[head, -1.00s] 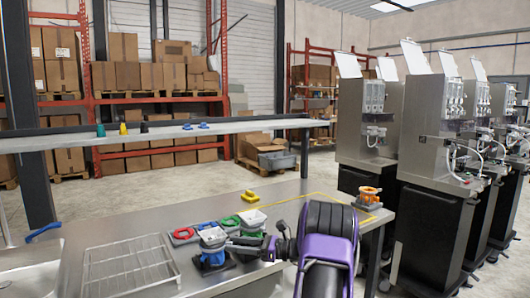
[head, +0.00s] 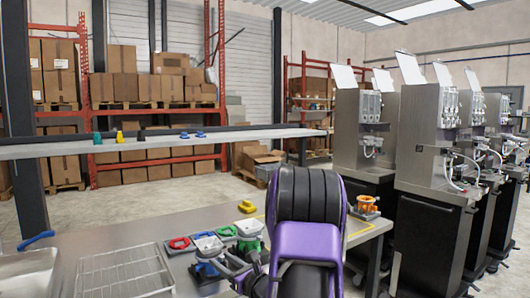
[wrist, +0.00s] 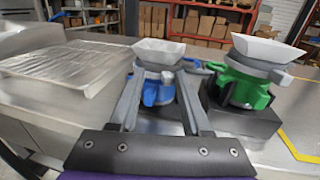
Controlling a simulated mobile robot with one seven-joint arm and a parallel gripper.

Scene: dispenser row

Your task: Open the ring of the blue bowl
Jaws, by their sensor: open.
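The blue bowl unit has a white bowl (wrist: 158,52) in a grey ring (wrist: 160,66) above a blue body (wrist: 158,93) on a dark stand. In the head view its white bowl (head: 208,246) and blue body (head: 206,269) show at the front of the metal table. My gripper (wrist: 159,82) is open, with one finger on each side of the blue body. Whether the fingers touch it cannot be told. In the head view my gripper (head: 230,264) is partly hidden by my purple and black arm.
A green unit with a white bowl (wrist: 262,49) stands close on the right. A wire rack (head: 124,271) lies to the left. Red (head: 179,243) and green (head: 227,231) rings lie behind. A yellow piece (head: 246,207) and an orange unit (head: 367,204) stand further off.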

